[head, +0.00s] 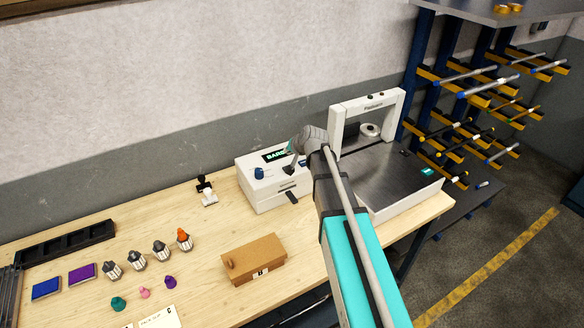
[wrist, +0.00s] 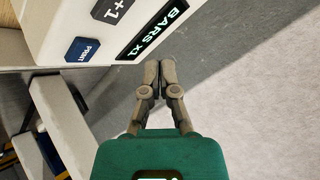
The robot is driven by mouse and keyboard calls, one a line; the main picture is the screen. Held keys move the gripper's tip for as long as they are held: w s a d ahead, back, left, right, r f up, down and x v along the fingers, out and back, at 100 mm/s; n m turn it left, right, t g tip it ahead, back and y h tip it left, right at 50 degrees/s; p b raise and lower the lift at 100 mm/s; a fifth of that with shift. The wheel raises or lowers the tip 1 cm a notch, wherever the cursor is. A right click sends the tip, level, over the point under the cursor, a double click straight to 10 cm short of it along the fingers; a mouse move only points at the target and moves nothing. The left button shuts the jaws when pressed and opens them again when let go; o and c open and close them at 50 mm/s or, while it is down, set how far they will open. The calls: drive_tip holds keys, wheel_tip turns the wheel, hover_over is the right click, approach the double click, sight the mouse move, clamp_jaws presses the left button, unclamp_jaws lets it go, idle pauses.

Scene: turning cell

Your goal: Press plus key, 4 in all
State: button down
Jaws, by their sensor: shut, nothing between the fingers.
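A white label printer (head: 268,190) stands on the bench against the wall. Its dark plus key, marked +1 (wrist: 119,8), is cut by the top edge of the wrist view. The printer's display (wrist: 152,30) reads "BARS X1" in green; it also shows in the head view (head: 273,155), partly covered by my arm. A blue PRINT key (wrist: 82,50) sits beside the plus key. My gripper (wrist: 160,70) is shut and empty, its fingertips just past the display's edge and apart from the plus key. In the head view my wrist hides part of the printer top.
A wrapping machine with a white arch (head: 367,105) stands right of the printer. A cardboard box (head: 253,262), a black-handled stamp (head: 206,190), several bottles (head: 161,250) and two ink pads (head: 82,273) are on the bench. A bar rack (head: 480,100) stands at right.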

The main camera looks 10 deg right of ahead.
idle(0.3)
drive_tip(key=shift+s+f, duration=0.1)
drive_tip(key=shift+s, duration=0.05)
drive_tip(key=s+f+n+g+h+b, duration=0.1)
drive_tip(key=s+f+g, duration=0.1)
drive_tip(key=s, duration=0.7)
drive_tip(key=s+d+f+n+g+h+b, duration=0.1)
drive_tip(key=s+f+g, duration=0.2)
drive_tip(key=s, duration=0.7)
drive_tip(key=s+f+n+g+h+b, duration=0.1)
drive_tip(key=s+f+n+g, duration=0.1)
drive_tip(key=s, duration=0.7)
wheel_tip(320, 180, down, 2)
drive_tip(key=shift+s+d+f+g+h+b, duration=0.15)
drive_tip(key=shift+d+g+h+b, duration=0.2)
drive_tip(key=shift+g, duration=0.35)
drive_tip(key=shift+a, duration=0.1)
